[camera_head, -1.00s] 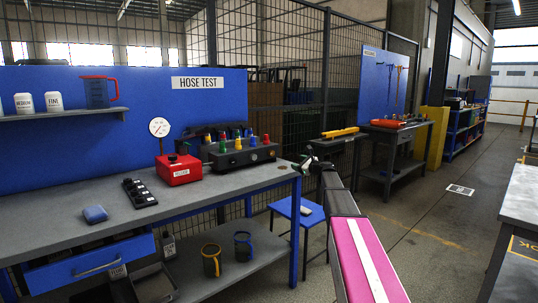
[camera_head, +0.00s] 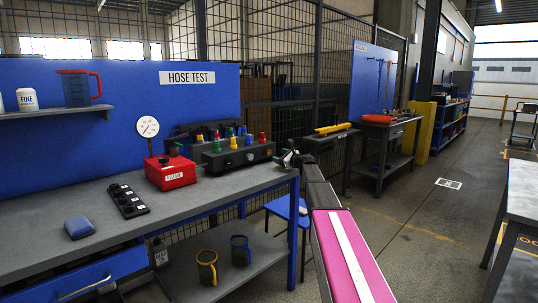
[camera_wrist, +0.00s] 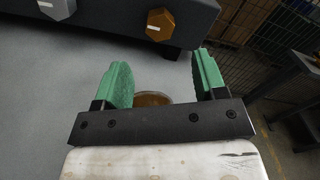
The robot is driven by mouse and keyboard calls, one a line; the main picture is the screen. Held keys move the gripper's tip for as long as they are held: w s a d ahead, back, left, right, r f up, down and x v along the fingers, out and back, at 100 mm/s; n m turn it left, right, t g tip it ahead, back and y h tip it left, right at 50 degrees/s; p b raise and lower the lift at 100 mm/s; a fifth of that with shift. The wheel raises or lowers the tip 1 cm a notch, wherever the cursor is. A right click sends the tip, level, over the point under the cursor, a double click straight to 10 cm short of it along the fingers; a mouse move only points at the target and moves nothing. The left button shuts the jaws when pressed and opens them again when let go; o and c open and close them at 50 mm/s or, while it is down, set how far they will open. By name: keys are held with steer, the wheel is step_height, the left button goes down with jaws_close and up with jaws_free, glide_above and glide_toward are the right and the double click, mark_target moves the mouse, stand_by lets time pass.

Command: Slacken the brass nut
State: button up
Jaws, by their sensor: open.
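A brass-coloured hexagonal nut (camera_wrist: 160,24) with a pale mark sits on the front face of a dark box at the top of the wrist view. In the head view, a small brownish spot (camera_head: 268,152) at the right of the box's front seems to be it. My gripper (camera_wrist: 157,80) is open and empty, its two green fingers apart, short of the nut. A round brass-coloured piece (camera_wrist: 152,98) on the bench shows between the fingers, partly hidden by my gripper. In the head view my gripper (camera_head: 288,158) is small, at the bench's right end.
The dark box (camera_head: 222,160) carries several coloured knobs on top. A grey hexagonal knob (camera_wrist: 56,8) is left of the nut. A red box (camera_head: 170,172), a black strip (camera_head: 126,200) and a blue pad (camera_head: 79,228) lie left on the bench. A blue stool (camera_head: 283,208) stands behind my arm.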

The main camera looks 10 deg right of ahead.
mark_target(270, 153)
steer(key=x, duration=0.8)
steer(key=shift+w+a, duration=0.2)
steer(key=shift+w, duration=0.05)
steer(key=c, duration=0.9)
